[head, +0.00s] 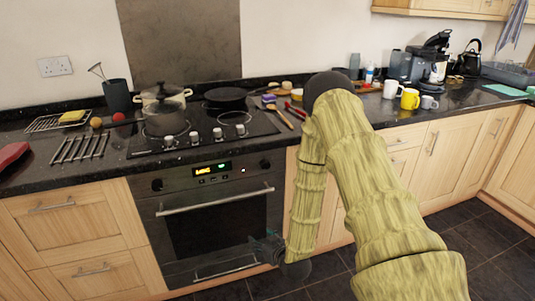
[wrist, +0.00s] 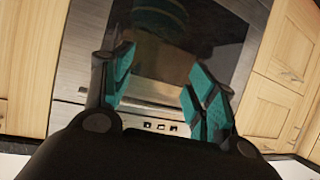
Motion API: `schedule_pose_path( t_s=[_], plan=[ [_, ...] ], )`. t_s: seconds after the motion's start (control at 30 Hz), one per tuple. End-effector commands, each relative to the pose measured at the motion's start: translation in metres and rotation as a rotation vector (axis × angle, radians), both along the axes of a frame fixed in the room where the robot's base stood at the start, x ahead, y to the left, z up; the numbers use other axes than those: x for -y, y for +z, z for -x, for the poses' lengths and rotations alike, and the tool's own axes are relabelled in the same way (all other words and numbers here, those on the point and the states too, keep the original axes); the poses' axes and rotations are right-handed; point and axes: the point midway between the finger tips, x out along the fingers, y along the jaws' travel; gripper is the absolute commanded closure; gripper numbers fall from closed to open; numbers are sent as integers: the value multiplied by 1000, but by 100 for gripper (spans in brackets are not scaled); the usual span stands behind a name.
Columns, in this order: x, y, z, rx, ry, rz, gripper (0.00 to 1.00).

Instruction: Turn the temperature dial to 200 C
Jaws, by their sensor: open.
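The built-in oven (head: 215,215) has a dark control panel with a lit display (head: 212,170). A left dial (head: 157,185) and a right dial (head: 265,164) flank the display; their markings are too small to read, so I cannot tell which sets temperature. My gripper (head: 266,248) is low in front of the oven door's right side, below the panel and apart from both dials. In the wrist view my gripper (wrist: 160,75) is open and empty, its teal-padded fingers spread before the oven front (wrist: 160,95). The panel's small buttons (wrist: 160,127) show between the fingers.
A horizontal door handle (head: 215,200) sticks out below the panel. The black worktop (head: 225,147) overhangs above, with a hob, pots (head: 165,117) and a frying pan (head: 226,95). Wooden drawers (head: 75,235) and cupboards (head: 435,150) flank the oven. The tiled floor (head: 485,250) is clear.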

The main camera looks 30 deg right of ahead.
Motion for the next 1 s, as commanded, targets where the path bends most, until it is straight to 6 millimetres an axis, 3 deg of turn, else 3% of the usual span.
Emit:
schedule_pose_path(
  t_s=[0.03,0.2,0.4,0.67,1.0],
  plan=[
    [19,40,-14,68,-18,16,42],
    [67,117,-43,259,-56,74,42],
    [101,168,-56,390,-87,120,42],
    [112,179,-69,425,-95,135,42],
    [120,180,-121,424,-94,134,42]
  ],
)
